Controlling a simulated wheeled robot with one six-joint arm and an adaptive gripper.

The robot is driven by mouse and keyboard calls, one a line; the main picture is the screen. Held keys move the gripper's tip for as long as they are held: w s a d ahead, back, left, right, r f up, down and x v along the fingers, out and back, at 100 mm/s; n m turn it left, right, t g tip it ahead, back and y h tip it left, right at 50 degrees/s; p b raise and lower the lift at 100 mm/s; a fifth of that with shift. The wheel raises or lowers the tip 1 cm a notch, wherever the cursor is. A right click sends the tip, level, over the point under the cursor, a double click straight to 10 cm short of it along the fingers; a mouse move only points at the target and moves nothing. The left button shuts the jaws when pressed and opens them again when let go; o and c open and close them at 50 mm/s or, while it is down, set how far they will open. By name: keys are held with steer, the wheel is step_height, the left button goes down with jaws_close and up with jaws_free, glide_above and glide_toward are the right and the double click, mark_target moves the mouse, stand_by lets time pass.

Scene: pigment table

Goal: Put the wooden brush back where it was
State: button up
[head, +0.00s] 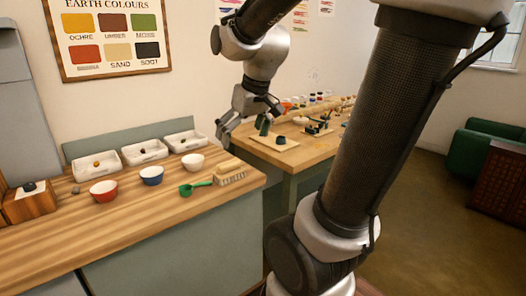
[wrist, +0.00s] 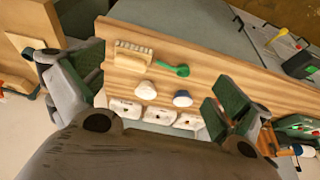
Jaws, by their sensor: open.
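The wooden brush (head: 230,173) has a pale wooden back and light bristles. It lies near the right end of the wooden counter (head: 130,200), beside a green scoop (head: 194,187). In the wrist view the brush (wrist: 134,52) lies near the counter's edge, left of the green scoop (wrist: 174,69). My gripper (head: 243,128) is open and empty, raised above and behind the counter's right end. In the wrist view its two green-padded fingers (wrist: 158,82) stand wide apart, with the brush lying beyond them and touching neither.
A white bowl (head: 193,163), a blue bowl (head: 151,175) and a red bowl (head: 104,191) stand left of the brush. Three white trays (head: 145,152) line the back. A wooden box (head: 28,204) is at far left. A second table (head: 305,150) with small items stands behind.

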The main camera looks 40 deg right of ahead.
steer(key=s+a, duration=0.1)
steer(key=s, duration=1.1)
steer(key=shift+s+a, duration=0.4)
